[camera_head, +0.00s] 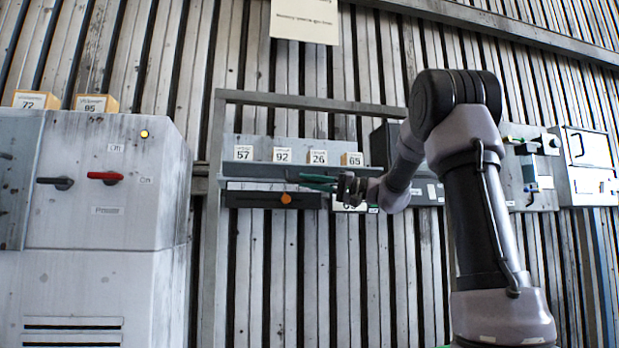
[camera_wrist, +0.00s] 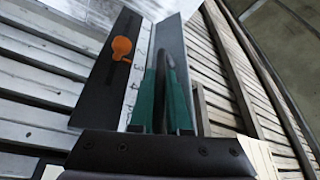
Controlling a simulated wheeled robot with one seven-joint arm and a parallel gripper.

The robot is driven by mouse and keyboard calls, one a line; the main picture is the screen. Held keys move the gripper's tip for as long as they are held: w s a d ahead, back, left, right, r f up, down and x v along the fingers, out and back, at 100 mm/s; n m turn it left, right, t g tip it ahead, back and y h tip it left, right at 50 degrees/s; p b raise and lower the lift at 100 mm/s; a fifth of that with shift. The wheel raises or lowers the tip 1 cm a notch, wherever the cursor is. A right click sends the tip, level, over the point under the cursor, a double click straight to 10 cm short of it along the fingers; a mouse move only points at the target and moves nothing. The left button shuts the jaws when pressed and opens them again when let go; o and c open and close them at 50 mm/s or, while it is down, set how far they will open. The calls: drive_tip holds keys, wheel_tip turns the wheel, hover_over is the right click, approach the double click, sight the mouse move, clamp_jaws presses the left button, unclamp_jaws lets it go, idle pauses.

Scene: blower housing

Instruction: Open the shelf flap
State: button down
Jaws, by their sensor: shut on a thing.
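The shelf unit holds a long dark front strip (camera_head: 262,171) below its row of numbered boxes. Under it hangs a dark panel (camera_head: 252,199) with an orange knob (camera_head: 286,198), which also shows in the wrist view (camera_wrist: 122,48). A grey flap-like plate (camera_wrist: 171,42) lies beside this panel in the wrist view. My gripper (camera_head: 305,181) is at the right part of the shelf front. Its green fingers (camera_wrist: 161,80) are shut on a dark curved handle (camera_wrist: 181,68) that runs between them. How far the flap is open I cannot tell.
Numbered boxes (camera_head: 283,155) stand on the shelf. A grey cabinet (camera_head: 105,190) with a red switch handle (camera_head: 105,178) stands at the left. Panels with fittings (camera_head: 530,165) are on the right. A ribbed wall (camera_head: 275,270) lies behind.

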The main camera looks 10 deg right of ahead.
drive_tip(key=shift+w+f+n+y, duration=0.15)
drive_tip(key=shift+f+n+y, duration=0.15)
drive_tip(key=shift+n, duration=0.45)
drive_tip(key=shift+w+f+n+y, duration=0.1)
drive_tip(key=shift+f+n+y, duration=0.2)
drive_tip(key=shift+n, duration=0.45)
drive_tip(key=c, duration=0.9)
unclamp_jaws()
drive_tip(key=shift+g, duration=0.4)
drive_tip(key=shift+d, duration=0.1)
drive_tip(key=v, duration=1.1)
drive_tip(key=shift+f, duration=0.1)
